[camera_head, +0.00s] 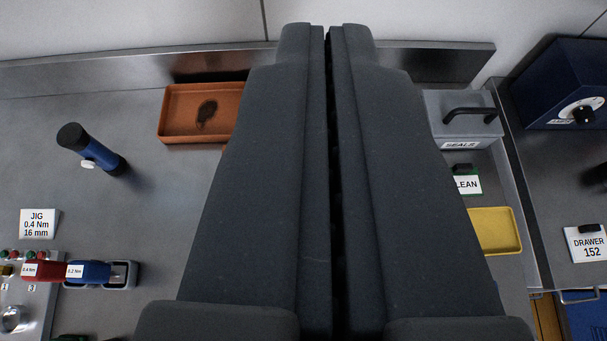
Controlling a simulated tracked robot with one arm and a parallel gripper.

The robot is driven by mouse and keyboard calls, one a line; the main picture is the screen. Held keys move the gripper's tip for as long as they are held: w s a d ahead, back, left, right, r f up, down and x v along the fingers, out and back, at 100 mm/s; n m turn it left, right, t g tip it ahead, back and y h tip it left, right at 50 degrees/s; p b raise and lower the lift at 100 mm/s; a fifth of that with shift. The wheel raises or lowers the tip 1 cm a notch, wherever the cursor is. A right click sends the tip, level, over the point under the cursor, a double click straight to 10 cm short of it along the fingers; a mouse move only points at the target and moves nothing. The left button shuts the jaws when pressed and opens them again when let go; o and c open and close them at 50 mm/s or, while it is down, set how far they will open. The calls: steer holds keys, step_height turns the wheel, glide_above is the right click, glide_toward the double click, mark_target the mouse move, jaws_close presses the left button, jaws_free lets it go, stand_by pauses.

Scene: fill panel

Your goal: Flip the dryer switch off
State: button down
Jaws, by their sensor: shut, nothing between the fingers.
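My gripper (325,40) is shut and empty. Its two dark grey fingers fill the middle of the view and point toward the back edge of the steel bench. No switch labelled as the dryer's can be made out. A dark blue box (553,85) with a black knob on a white dial (581,112) stands at the upper right; its small label is unreadable, so I cannot tell whether it is the dryer. Part of a control panel (30,318) with small coloured lamps or buttons shows at the lower left. My fingers hide the middle of the bench.
An orange tray (175,125) with a dark stain lies left of my fingers, near a blue cylindrical tool (103,155). A grey lidded box marked SEALS (480,130) and a yellow tray (499,232) are right. The bench at far left is partly clear.

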steer(key=w+a+f+g+b, duration=0.1)
steer(key=w+f+b, duration=0.1)
steer(key=f, duration=1.2)
steer(key=w+f+g+y+b, duration=0.1)
steer(key=w+f, duration=0.3)
steer(key=f, duration=0.9)
steer(key=shift+a+f+n+b, duration=0.3)
steer(key=shift+a+f+b, duration=0.05)
steer(key=shift+a, duration=0.05)
